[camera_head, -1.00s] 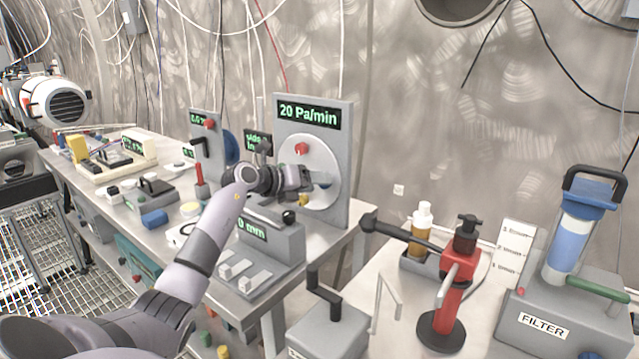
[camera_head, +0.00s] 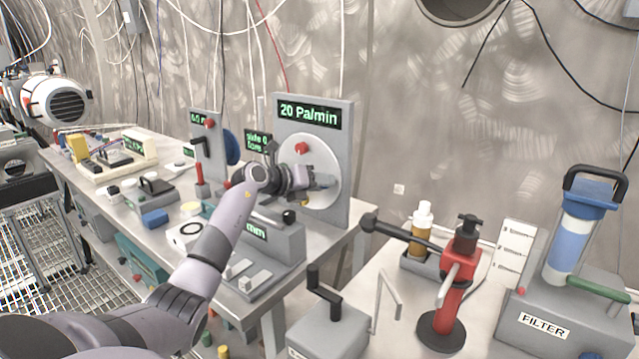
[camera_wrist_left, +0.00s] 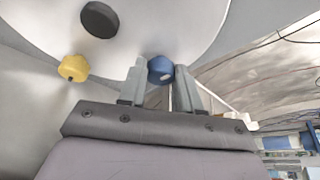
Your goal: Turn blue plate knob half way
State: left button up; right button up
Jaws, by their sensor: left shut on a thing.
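The upright grey panel (camera_head: 342,180) reads "20 Pa/min" and carries a round white plate (camera_head: 325,152). A red knob (camera_head: 302,148) is at the plate's upper part. In the left wrist view a blue knob (camera_wrist_left: 160,69) sits between the two fingers of my left gripper (camera_wrist_left: 160,80), which is shut on it. A yellow knob (camera_wrist_left: 73,68) and a black knob (camera_wrist_left: 100,19) on the plate are apart from the fingers. In the head view my left gripper (camera_head: 325,182) is in front of the plate's lower part and hides the blue knob. My right gripper is not in view.
A smaller panel with a blue disc (camera_head: 232,147) stands behind my arm. A grey box with a black knob (camera_head: 288,216) stands below my gripper. At right are a red tool on a stand (camera_head: 459,285), a pump bottle (camera_head: 422,230) and a filter unit (camera_head: 570,310).

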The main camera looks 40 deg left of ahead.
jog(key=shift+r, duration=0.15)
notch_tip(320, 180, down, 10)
jog(key=b, duration=1)
pick_arm(q)
jog(key=shift+d+f+m+y+b, duration=0.15)
jog(key=shift+m+y+b, duration=1.35)
jog(key=shift+m, duration=0.8)
jog(key=shift+d+r+m+y+b, duration=0.15)
jog(key=shift+m+y+b, duration=1.35)
jog(key=shift+m, duration=0.8)
jog(key=shift+d+f+m+y+b, duration=0.15)
jog(key=shift+m+y+b, duration=1.35)
jog(key=shift+m, duration=0.8)
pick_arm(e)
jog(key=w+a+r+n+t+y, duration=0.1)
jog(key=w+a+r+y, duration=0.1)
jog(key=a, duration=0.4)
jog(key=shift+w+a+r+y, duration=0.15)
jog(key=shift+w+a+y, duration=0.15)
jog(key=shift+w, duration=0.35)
